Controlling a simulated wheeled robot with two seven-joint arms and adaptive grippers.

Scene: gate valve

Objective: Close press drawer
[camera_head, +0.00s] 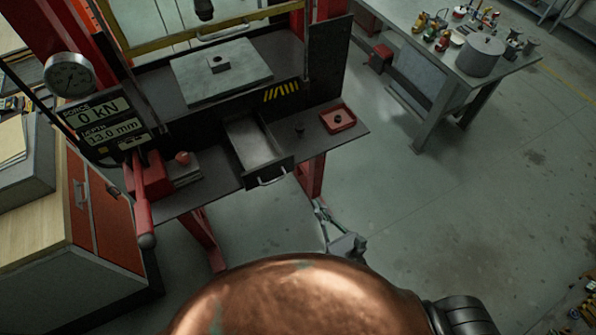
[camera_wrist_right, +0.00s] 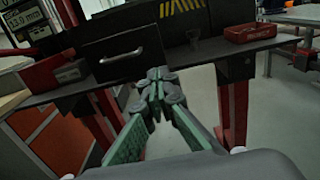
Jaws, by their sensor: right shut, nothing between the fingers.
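The press drawer (camera_head: 251,142) is pulled out from the dark front of the press, and its grey inside shows in the head view. Its handle (camera_head: 267,179) is on the black front panel. The drawer front also shows in the wrist view (camera_wrist_right: 118,44), with its pale handle (camera_wrist_right: 122,57). My right gripper (camera_head: 321,208) is to the right of the handle and nearer to me in the head view. In the wrist view its green fingers are together (camera_wrist_right: 158,76), empty, just below and right of the drawer front. I cannot tell whether they touch it. My left gripper is not in view.
A red tray (camera_head: 338,119) and a small dark knob (camera_head: 299,130) are on the ledge right of the drawer. A red lever (camera_head: 143,205) sticks out at the left, beside the gauge (camera_head: 69,74) and display.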

